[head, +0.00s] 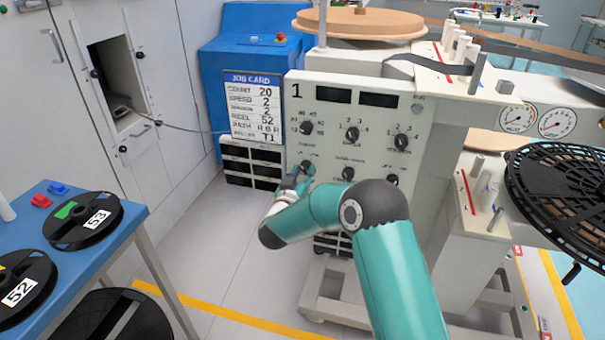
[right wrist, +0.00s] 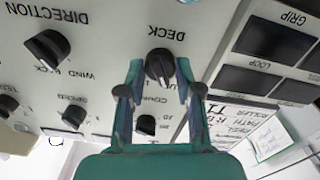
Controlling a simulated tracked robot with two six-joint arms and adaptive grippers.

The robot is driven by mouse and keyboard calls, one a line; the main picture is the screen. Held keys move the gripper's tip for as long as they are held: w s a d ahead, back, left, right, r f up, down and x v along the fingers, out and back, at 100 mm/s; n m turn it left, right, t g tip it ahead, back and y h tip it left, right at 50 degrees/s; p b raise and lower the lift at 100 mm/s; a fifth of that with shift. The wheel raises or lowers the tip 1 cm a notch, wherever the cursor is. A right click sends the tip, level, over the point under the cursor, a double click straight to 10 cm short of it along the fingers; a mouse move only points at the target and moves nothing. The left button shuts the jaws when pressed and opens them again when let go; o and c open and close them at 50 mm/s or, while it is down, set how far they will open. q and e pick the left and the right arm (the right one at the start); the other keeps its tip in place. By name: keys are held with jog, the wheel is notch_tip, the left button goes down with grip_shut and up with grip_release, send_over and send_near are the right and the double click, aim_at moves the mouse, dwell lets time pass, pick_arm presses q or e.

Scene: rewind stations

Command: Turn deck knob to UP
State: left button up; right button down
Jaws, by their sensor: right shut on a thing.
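The deck knob (right wrist: 160,64) is a small black knob on the pale panel, beside the upside-down word DECK in the right wrist view. My right gripper (right wrist: 158,84) has one finger on each side of it and is shut on it. In the head view the right gripper (head: 298,178) reaches the lower left part of the panel (head: 325,135) of station 1. The gripper and arm partly hide the knob there. I cannot tell which mark the knob points to. My left gripper is not in view.
Other black knobs sit close by, among them the direction knob (right wrist: 47,48). A job card (head: 253,105) hangs left of the panel. A blue table (head: 125,228) with black reels, marked 52 and 53, stands at the left. A large black reel (head: 560,190) is at the right.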

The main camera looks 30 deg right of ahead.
jog(key=shift+f, duration=0.15)
jog(key=c, duration=0.8)
grip_release()
jog(key=shift+o, duration=0.2)
jog(key=v, duration=1.2)
